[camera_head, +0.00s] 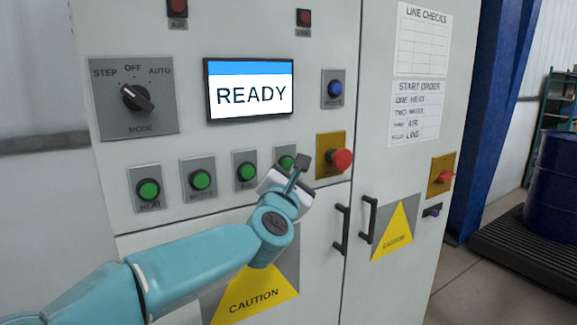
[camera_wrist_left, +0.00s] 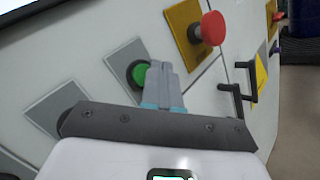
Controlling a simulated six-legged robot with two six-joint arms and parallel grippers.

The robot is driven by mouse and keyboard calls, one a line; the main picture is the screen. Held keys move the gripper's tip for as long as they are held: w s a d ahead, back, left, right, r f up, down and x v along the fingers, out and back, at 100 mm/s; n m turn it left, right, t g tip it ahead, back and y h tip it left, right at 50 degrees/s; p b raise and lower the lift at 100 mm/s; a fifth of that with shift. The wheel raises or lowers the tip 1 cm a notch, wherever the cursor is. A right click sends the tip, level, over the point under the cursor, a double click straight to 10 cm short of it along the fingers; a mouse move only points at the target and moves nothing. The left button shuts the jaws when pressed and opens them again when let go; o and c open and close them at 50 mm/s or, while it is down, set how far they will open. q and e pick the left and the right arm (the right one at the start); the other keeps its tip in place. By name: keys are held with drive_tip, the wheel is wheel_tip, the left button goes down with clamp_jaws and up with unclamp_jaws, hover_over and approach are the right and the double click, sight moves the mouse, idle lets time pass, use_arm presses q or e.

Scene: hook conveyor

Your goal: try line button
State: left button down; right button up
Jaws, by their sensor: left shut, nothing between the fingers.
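The line button (camera_head: 286,162) is the rightmost of the green buttons on the grey panel; my gripper partly covers it and its label. My left gripper (camera_head: 301,164) is shut and empty, just in front of its plate, at the button's right side in the head view. In the left wrist view the shut fingertips (camera_wrist_left: 160,70) overlap the right part of a green button (camera_wrist_left: 137,73). I cannot tell whether they touch it. The screen (camera_head: 250,95) reads READY. My right gripper is not in view.
A red emergency button (camera_head: 341,160) on a yellow plate sits close right of my left gripper. Other green buttons (camera_head: 148,190) are to the left. A mode knob (camera_head: 137,98), a blue button (camera_head: 335,88) and door handles (camera_head: 341,230) also stand out from the cabinet.

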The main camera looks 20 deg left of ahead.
use_arm(q)
drive_tip(key=shift+w+a, duration=0.3)
drive_tip(key=shift+a, duration=0.05)
drive_tip(key=shift+w+a+b, duration=0.25)
drive_tip(key=shift+a+b, duration=0.1)
drive_tip(key=shift+b, duration=0.05)
idle(1.0)
drive_tip(key=shift+s+d, duration=0.55)
drive_tip(key=shift+d, duration=0.1)
